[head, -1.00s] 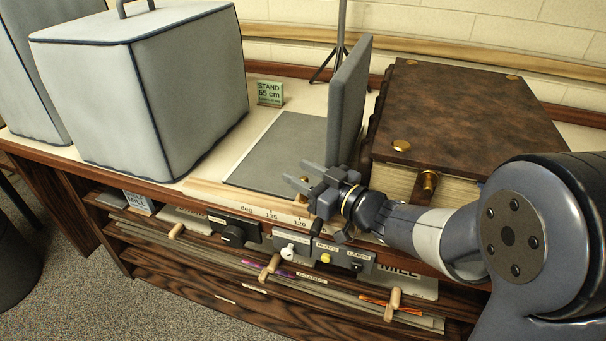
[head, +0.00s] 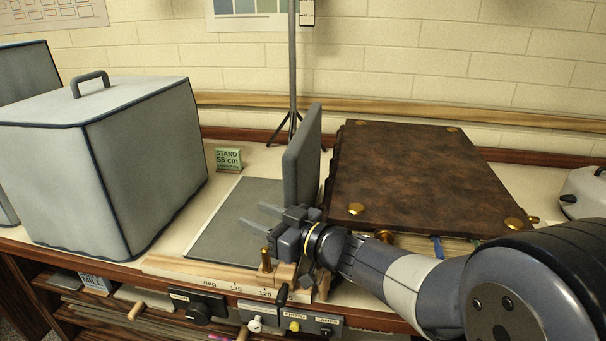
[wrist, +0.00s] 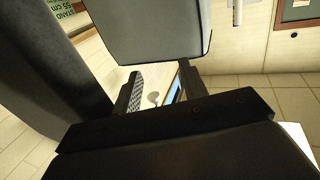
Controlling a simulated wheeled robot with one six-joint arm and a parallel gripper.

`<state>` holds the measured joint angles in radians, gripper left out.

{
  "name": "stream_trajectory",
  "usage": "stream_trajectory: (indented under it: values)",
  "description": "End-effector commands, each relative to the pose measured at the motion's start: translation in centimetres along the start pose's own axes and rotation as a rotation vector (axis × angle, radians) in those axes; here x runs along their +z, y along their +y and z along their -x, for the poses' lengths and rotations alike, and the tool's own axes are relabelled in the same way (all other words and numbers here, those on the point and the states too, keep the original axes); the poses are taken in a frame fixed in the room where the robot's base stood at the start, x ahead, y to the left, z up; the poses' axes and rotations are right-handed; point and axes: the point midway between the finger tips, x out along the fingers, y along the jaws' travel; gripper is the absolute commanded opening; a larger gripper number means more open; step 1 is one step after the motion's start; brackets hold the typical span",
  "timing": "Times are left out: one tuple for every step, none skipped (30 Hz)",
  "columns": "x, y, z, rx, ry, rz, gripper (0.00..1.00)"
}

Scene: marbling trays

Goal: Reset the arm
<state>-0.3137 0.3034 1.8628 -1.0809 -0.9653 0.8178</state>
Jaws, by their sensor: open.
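My gripper (head: 262,217) is open and empty in the head view. Its two fingers point left, above the front part of a flat grey board (head: 235,222). An upright grey panel (head: 303,155) stands just behind the gripper, at the right edge of the board. In the wrist view the two dark fingers of my gripper (wrist: 160,88) stand apart with nothing between them that I can see held. My arm reaches in from the lower right in the head view.
A large brown book-like block (head: 410,180) with brass studs lies right of the panel. A grey covered box (head: 100,165) stands left. A green stand sign (head: 229,160) and a thin tripod pole (head: 293,75) are behind. Knobs and switches (head: 197,305) line the front edge.

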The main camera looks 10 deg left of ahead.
Motion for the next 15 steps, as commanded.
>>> stream_trajectory:
  values:
    - [1.4, 0.1, 0.0, 0.001, -0.006, -0.004, 0.43]
    - [2.0, 0.0, 0.0, 0.001, -0.006, -0.006, 0.43]
    - [2.7, 0.1, 0.0, 0.002, -0.006, -0.005, 0.43]
    - [3.3, 0.1, 0.0, 0.002, -0.006, -0.006, 0.43]
    - [4.0, 0.1, 0.0, 0.002, -0.007, -0.006, 0.43]
    - [4.8, 0.1, 0.0, 0.002, -0.007, -0.006, 0.43]
    - [5.3, 0.1, 0.0, 0.002, -0.006, -0.006, 0.43]
    - [6.0, 0.1, 0.0, 0.003, -0.007, -0.007, 0.43]
    - [6.7, 0.1, 0.0, 0.003, -0.007, -0.006, 0.43]
    - [7.2, 0.1, 0.0, 0.002, -0.007, -0.005, 0.43]
    - [7.7, 0.1, 0.0, 0.002, -0.006, -0.006, 0.43]
    - [8.3, 0.1, 0.0, 0.003, -0.006, -0.005, 0.43]
    - [8.7, 0.1, 0.0, 0.004, -0.006, -0.005, 0.43]
    - [9.1, 0.1, 0.0, 0.004, -0.006, -0.005, 0.43]
    - [8.9, 0.1, 0.0, 0.003, -0.005, -0.003, 0.43]
